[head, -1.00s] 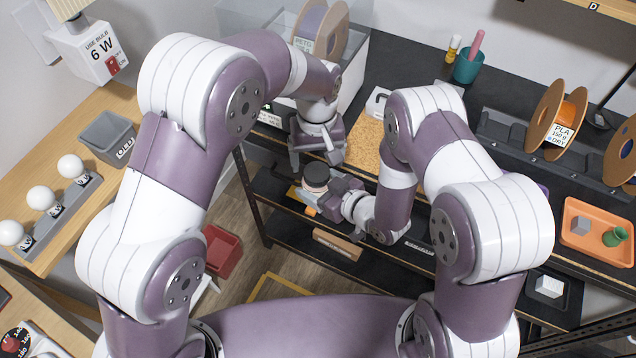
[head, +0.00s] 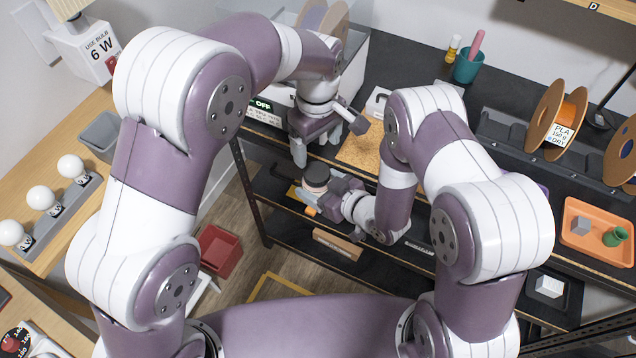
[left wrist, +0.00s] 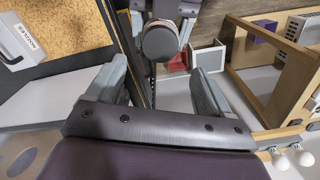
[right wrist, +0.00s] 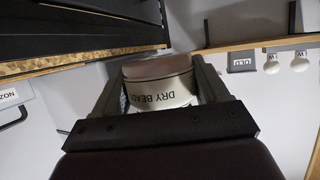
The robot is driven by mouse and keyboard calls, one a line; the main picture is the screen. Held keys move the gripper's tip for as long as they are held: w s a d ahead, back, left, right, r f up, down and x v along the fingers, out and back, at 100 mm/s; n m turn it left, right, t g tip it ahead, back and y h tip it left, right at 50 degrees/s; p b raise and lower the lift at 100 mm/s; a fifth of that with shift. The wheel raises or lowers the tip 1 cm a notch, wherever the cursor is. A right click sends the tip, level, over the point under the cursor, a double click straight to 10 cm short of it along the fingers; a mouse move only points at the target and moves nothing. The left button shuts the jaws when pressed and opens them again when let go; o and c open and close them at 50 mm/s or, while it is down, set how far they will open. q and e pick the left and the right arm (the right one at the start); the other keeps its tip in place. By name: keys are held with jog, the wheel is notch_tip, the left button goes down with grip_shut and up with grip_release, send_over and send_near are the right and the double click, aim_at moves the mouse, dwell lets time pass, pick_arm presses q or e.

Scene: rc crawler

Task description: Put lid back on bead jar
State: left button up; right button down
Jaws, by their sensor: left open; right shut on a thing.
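The bead jar (head: 312,189) is a pale round jar. In the right wrist view the jar (right wrist: 160,93) carries lettering that reads "DRY BEAD", partly cut off. A smooth grey-brown round lid (head: 316,173) covers its top; the lid also shows in the left wrist view (left wrist: 160,42) and the right wrist view (right wrist: 158,67). It looks level on the jar, but I cannot tell how firmly it sits. My right gripper (head: 322,190) is shut around the jar's sides. My left gripper (head: 329,141) is wide open and empty, above the jar and apart from it.
The black shelf rack's upper deck, with a cork mat (head: 360,148) and a white printer-like box (head: 268,115), lies beside my left gripper. A red bin (head: 219,250) stands on the floor below. A grey bin (head: 101,136) and bulbs (head: 73,168) occupy the left bench.

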aim_at(317, 171)
pick_arm(q)
jog(key=shift+f, duration=0.1)
notch_tip(317, 171, down, 8)
jog(key=shift+r, duration=0.1)
dwell(0.3)
jog(key=c, duration=1.1)
jog(key=m, duration=0.6)
